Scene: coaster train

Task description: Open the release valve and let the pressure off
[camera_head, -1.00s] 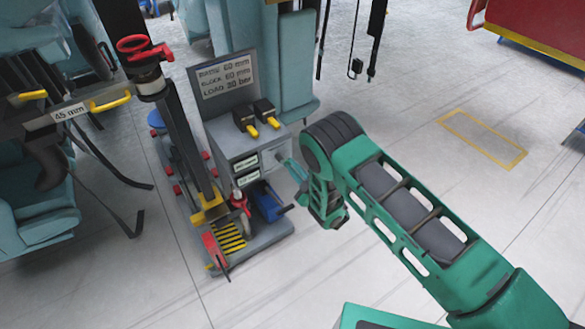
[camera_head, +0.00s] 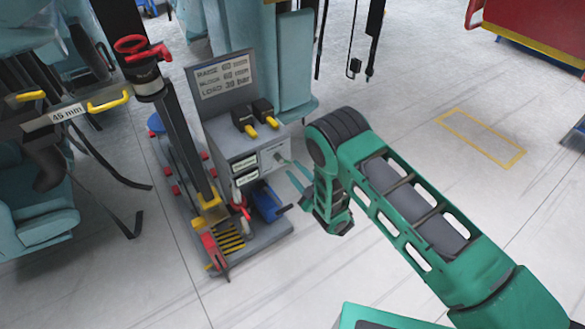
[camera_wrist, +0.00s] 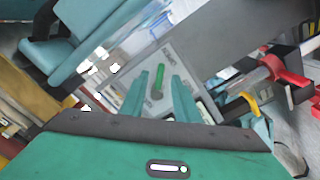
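The release valve has a small green lever (camera_wrist: 158,80) on a pale labelled plate (camera_wrist: 181,70) in the wrist view. The plate sits on the front of a grey cabinet (camera_head: 232,143) in the head view, where the lever is too small to make out. My gripper (camera_wrist: 160,74) is open and empty, with a teal finger on either side of the lever as seen from the wrist. In the head view my gripper (camera_head: 288,170) points at the plate from the right; a gap seems to remain. The label lettering is too blurred to read surely.
A sign board (camera_head: 224,78) with block and load readings stands above the cabinet. Two black-and-yellow connectors (camera_head: 255,117) lie on top. A dark post with a red ring handle (camera_head: 130,44) stands left. A blue box (camera_head: 267,204) sits low below my gripper.

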